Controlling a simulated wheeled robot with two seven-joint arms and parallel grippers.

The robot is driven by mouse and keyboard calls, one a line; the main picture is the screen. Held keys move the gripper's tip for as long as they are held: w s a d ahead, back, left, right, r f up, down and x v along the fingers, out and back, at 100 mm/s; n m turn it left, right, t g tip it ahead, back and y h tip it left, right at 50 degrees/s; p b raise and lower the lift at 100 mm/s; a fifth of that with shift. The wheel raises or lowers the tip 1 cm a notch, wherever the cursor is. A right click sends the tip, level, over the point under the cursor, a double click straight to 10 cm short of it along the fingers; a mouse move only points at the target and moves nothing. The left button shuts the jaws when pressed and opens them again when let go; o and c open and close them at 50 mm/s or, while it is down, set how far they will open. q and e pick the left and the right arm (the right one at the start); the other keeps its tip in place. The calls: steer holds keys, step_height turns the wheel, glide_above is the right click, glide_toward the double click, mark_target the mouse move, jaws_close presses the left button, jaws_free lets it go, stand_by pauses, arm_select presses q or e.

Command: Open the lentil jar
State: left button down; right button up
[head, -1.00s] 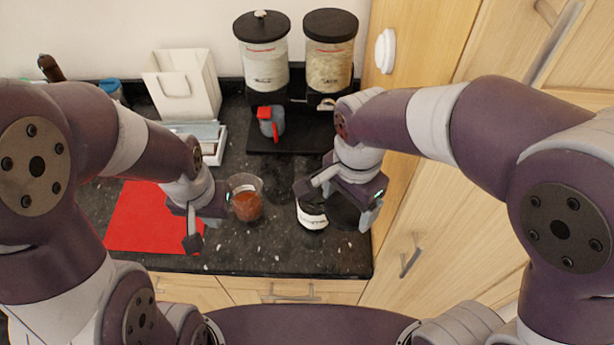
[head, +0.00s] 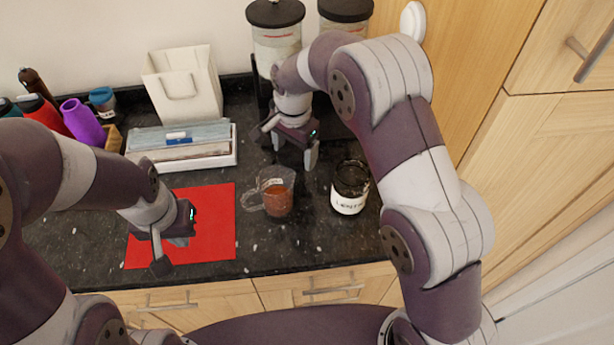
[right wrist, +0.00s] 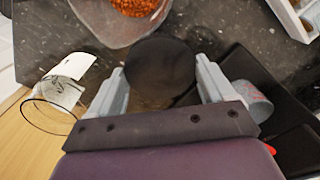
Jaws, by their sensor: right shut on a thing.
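The lentil jar (head: 349,190) is a clear jar with a white label and stands upright on the dark counter. Its top looks open, and it also shows at the left of the right wrist view (right wrist: 62,90). My right gripper (head: 290,150) is away from the jar, behind the measuring cup. In the right wrist view it is shut on a round dark lid (right wrist: 160,68), held between both fingers. The lid is hard to make out in the head view. My left gripper (head: 171,256) is over the red mat, its fingers apart and nothing visible between them.
A measuring cup (head: 277,199) with orange-red contents stands left of the jar. The red mat (head: 218,215) lies further left. Wooden cabinets (head: 545,150) are at the right.

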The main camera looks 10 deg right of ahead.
glide_above(306, 188)
steer(key=w+a, duration=0.3)
step_height(306, 188, down, 6)
steer(key=shift+d+f+p, duration=0.1)
steer(key=shift+p, duration=0.3)
steer(key=shift+s+d+f, duration=0.1)
steer(key=shift+s+d, duration=0.05)
steer(key=shift+d, duration=0.1)
steer(key=s+d+p, duration=0.2)
steer(key=s, duration=0.1)
steer(key=shift+d+f+p, duration=0.25)
steer(key=shift+f+p, duration=0.05)
steer(key=shift+f, duration=0.4)
arm_select(q)
steer(key=r, duration=0.3)
steer(key=shift+w+a+r, duration=0.1)
steer(key=shift+a+r, duration=0.15)
steer(key=shift+r, duration=0.05)
arm_select(e)
steer(key=shift+w+f, duration=0.15)
steer(key=shift+f, duration=0.05)
